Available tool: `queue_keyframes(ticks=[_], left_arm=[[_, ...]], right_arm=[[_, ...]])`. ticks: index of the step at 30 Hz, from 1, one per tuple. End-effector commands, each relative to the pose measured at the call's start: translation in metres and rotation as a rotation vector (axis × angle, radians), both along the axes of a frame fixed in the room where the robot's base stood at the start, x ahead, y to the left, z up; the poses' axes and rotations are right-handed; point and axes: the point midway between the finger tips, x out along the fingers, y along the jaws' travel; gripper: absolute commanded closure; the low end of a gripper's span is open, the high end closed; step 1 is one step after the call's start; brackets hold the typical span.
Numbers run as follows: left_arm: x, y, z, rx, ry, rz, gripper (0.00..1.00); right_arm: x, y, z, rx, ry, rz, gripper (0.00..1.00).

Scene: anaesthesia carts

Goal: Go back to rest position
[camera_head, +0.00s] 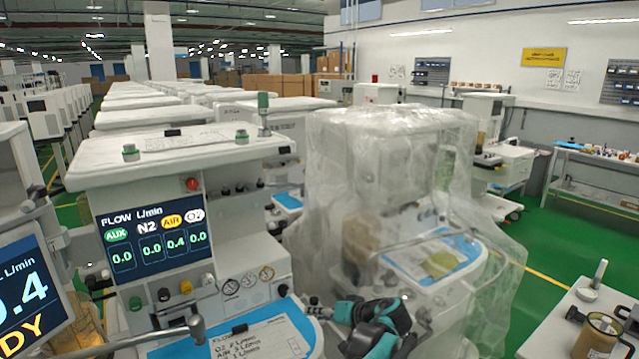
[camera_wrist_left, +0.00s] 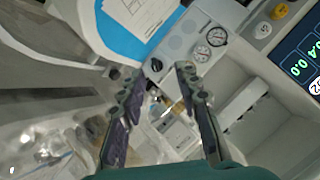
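My left gripper (camera_head: 326,311) is low in the middle of the head view, beside the front right of the anaesthesia cart (camera_head: 170,158) with the lit flow screen (camera_head: 155,237). In the left wrist view, the two dark fingers of my left gripper (camera_wrist_left: 159,72) stand apart, with nothing held between them. A black knob (camera_wrist_left: 155,65) on the cart's front shows in the gap between the fingertips; I cannot tell whether they touch it. Two round gauges (camera_wrist_left: 217,37) are close to the right finger. My right gripper is in neither view.
A cart under clear plastic (camera_head: 390,165) stands close on the right of my left gripper. The cart's blue work surface (camera_head: 240,335) with a paper card is at left. A table with a brass-coloured jar (camera_head: 601,332) is at lower right. Green floor (camera_head: 560,235) is open beyond.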

Motion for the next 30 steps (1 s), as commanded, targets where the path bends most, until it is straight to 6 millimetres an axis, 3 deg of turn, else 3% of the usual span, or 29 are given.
queue_keyframes(ticks=[4,8,15,24,30], left_arm=[[-0.027,0.047,0.021,-0.069,0.083,-0.021,0.67],[-0.066,0.09,0.035,-0.158,0.158,-0.055,0.67],[-0.157,0.149,0.043,-0.332,0.234,-0.128,0.67],[-0.273,0.179,0.02,-0.54,0.213,-0.222,0.67],[-0.321,0.18,-0.003,-0.631,0.158,-0.266,0.67]], right_arm=[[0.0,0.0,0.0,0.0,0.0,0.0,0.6],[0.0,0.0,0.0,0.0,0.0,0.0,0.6],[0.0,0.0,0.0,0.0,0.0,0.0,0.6],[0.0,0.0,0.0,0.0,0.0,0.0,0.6],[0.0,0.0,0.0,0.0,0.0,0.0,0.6]])
